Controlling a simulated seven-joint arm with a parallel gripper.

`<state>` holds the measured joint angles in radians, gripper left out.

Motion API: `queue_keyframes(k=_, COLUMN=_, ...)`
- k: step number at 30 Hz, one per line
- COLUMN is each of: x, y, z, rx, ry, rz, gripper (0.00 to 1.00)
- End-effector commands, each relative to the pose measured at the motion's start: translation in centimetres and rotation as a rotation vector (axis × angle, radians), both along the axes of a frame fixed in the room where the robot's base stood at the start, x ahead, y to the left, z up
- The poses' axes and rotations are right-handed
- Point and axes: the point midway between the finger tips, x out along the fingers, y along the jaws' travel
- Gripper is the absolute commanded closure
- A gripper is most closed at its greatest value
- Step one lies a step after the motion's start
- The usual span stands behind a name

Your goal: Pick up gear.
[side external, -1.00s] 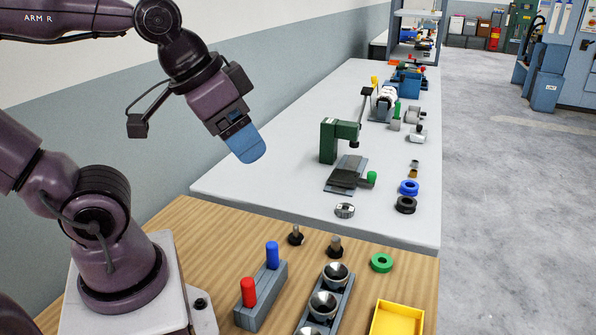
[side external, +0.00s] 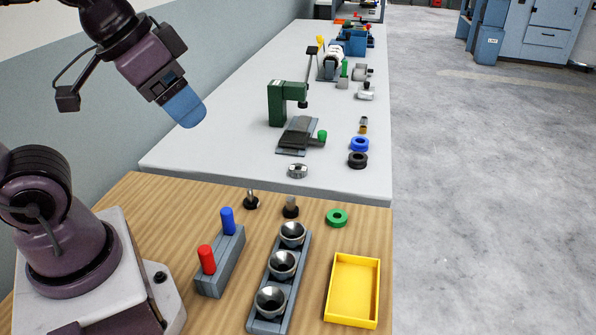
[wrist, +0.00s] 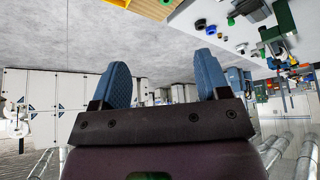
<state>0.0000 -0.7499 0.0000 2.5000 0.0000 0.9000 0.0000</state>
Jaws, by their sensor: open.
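A small silver-grey ring-shaped part (side external: 297,171), which looks like the gear, lies flat on the white table near its front edge. Its teeth are too small to make out for certain. My gripper (side external: 190,115) hangs in the air to the upper left of it, well apart, with blue fingers pointing down and to the right. In the wrist view my gripper (wrist: 163,78) shows two blue fingers spread wide with nothing between them. I cannot pick out the gear clearly in the wrist view.
A green press (side external: 276,103) stands behind the ring part. Blue (side external: 360,144) and black (side external: 358,160) rings lie to its right. The wooden table holds a green ring (side external: 337,217), a yellow tray (side external: 354,290), a rack of metal cups (side external: 282,264) and a red-and-blue peg block (side external: 222,262).

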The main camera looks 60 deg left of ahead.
Motion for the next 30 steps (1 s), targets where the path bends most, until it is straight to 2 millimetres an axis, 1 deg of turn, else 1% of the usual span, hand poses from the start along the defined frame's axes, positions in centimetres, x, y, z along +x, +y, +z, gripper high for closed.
queue_keyframes(k=10, x=0.0, y=0.0, z=0.0, rx=0.0, ry=0.0, rz=0.0, gripper=0.31)
queue_keyframes(k=11, x=0.0, y=0.0, z=0.0, rx=0.0, ry=0.0, rz=0.0, gripper=0.28)
queue_keyframes(k=12, x=0.0, y=0.0, z=0.0, rx=0.0, ry=0.0, rz=0.0, gripper=0.22)
queue_keyframes(k=20, x=0.0, y=0.1, z=0.0, rx=0.0, ry=0.0, rz=0.004, gripper=0.22)
queue_keyframes(k=23, x=0.2, y=0.5, z=-0.8, rx=0.0, ry=0.042, rz=0.027, gripper=0.22)
queue_keyframes(k=26, x=1.1, y=1.3, z=-2.2, rx=-0.002, ry=0.124, rz=0.06, gripper=0.22)
queue_keyframes(k=29, x=3.2, y=2.4, z=-3.1, rx=-0.006, ry=0.206, rz=0.103, gripper=0.22)
queue_keyframes(k=30, x=4.3, y=2.9, z=-3.4, rx=-0.008, ry=0.235, rz=0.118, gripper=0.22)
